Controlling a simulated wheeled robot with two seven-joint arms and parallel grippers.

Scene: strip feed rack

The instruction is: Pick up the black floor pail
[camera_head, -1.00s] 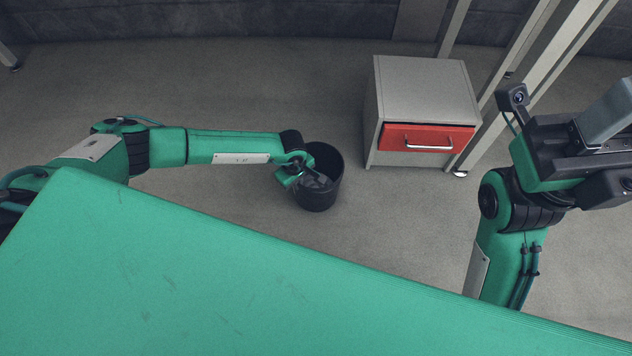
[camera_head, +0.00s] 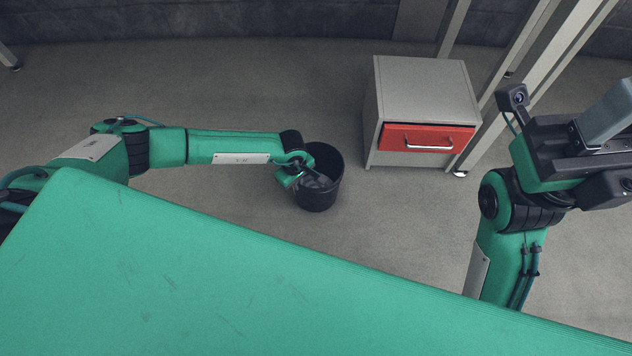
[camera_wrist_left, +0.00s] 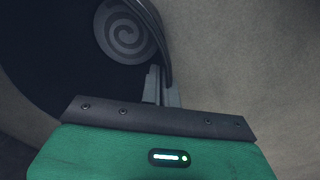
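The black floor pail (camera_head: 331,193) stands upright on the grey floor beyond the green surface. Something grey shows inside it. My left gripper (camera_head: 307,172) is at the pail's left rim, seen from above. In the left wrist view, the gripper's fingers (camera_wrist_left: 162,88) sit close together on either side of the pail's rim (camera_wrist_left: 153,22), shut on it. The dark inside of the pail (camera_wrist_left: 60,50) lies to the left there, with a grey spiral-marked round face (camera_wrist_left: 127,30). My right gripper (camera_head: 600,125) is at the right edge, away from the pail; its fingertips are not clear.
A grey cabinet (camera_head: 425,90) with a red drawer front (camera_head: 400,138) stands right of the pail, with floor between. Pale metal posts (camera_head: 530,60) rise behind it. My green body panel or a green tabletop (camera_head: 200,270) fills the foreground. The floor behind the pail is clear.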

